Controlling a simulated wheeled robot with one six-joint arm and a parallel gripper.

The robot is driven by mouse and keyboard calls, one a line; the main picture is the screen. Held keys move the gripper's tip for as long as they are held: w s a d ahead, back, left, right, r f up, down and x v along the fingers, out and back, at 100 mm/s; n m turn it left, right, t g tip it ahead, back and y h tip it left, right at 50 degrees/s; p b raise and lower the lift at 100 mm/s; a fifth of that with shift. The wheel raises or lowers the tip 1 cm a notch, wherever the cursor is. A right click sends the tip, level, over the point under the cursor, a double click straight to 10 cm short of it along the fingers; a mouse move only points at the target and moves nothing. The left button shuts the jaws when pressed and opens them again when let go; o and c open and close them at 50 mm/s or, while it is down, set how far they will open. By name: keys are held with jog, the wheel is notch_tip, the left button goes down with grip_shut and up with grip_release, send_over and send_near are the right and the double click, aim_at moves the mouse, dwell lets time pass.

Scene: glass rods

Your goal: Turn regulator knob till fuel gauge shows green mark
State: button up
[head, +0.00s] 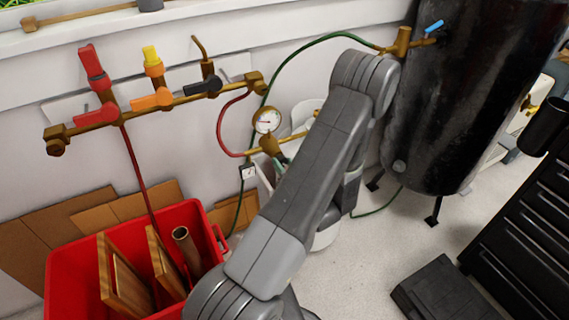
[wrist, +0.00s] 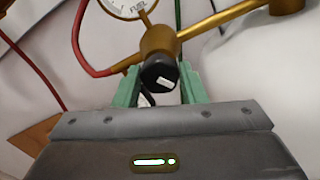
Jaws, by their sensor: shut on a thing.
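The fuel gauge (head: 267,120) is a round white dial on the brass regulator (head: 270,146) in the head view. Its needle shows, but I cannot read which mark it points to. In the wrist view only the lower part of the gauge (wrist: 126,6), with the word FUEL, shows at the top edge. The black regulator knob (wrist: 159,76) sits below the brass body. My gripper (wrist: 158,84) has its green fingers on either side of the knob and is shut on it. In the head view my arm hides most of the gripper and the knob.
A brass manifold (head: 180,98) with red, orange and black valve handles runs along the wall. A red hose (head: 219,125) and a green hose (head: 300,47) pass close to the regulator. A black tank (head: 450,100) stands right, a red crate (head: 75,255) with boards lower left.

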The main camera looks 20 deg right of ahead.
jog(key=m+p, duration=0.1)
jog(key=m, duration=0.3)
jog(key=shift+r+m+p, duration=0.1)
jog(key=shift+m+p, duration=0.2)
jog(key=m+p, duration=0.1)
jog(key=m, duration=0.2)
jog(key=shift+m, duration=0.4)
jog(key=m+p, duration=0.2)
jog(key=m, duration=0.2)
jog(key=shift+m+p, duration=0.35)
jog(key=shift+m, duration=1.15)
jog(key=shift+d+f, duration=0.1)
jog(key=shift+f, duration=0.1)
jog(key=o, duration=1)
jog(key=shift+s, duration=0.1)
